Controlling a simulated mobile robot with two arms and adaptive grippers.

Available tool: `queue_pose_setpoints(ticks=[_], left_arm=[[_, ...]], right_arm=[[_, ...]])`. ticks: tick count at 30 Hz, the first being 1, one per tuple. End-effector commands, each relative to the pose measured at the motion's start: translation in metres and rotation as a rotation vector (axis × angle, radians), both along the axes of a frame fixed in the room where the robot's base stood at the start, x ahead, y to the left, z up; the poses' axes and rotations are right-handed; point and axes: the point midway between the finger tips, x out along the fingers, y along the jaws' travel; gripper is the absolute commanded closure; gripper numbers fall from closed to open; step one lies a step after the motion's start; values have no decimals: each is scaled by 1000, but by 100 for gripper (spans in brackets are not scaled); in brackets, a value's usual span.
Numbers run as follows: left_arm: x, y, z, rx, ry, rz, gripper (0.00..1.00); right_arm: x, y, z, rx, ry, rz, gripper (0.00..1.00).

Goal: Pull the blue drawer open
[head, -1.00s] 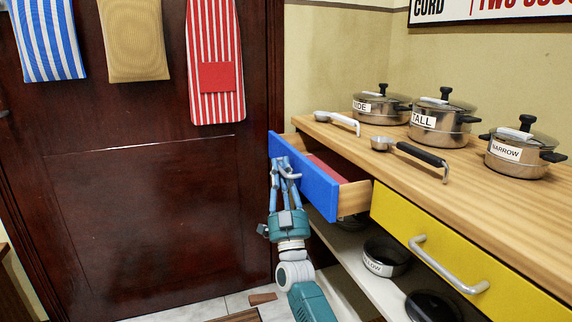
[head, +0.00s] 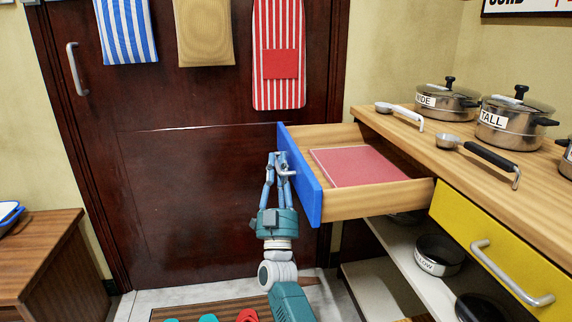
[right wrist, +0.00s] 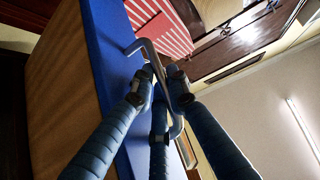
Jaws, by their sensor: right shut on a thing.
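The blue drawer (head: 301,176) stands well open from the wooden counter at the right. Its wooden inside shows, with a flat red item (head: 358,166) lying in it. My right gripper (head: 279,160) is at the outer side of the blue front, shut on the grey metal handle (head: 287,172). In the right wrist view, the fingers (right wrist: 160,82) close around the bent handle bar (right wrist: 181,95), beside the blue front (right wrist: 108,55). My left gripper is not in view.
The yellow drawer (head: 478,240) beside it is shut. A dark door with hanging cloths (head: 278,55) is behind.

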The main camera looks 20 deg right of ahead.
Motion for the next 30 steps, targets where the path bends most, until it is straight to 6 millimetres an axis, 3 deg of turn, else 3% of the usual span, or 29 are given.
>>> queue_pose_setpoints(ticks=[9, 10, 11, 20, 30], left_arm=[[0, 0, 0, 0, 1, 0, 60], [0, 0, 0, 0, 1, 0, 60], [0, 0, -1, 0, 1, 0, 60], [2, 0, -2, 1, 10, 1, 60], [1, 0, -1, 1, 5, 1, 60]], right_arm=[[0, 2, -3, 1, 3, 4, 100], [0, 2, -3, 2, 3, 4, 80], [0, 2, -3, 2, 3, 4, 76], [-1, 1, -3, 1, 2, 1, 76], [-32, 16, -37, 3, 5, 4, 76]])
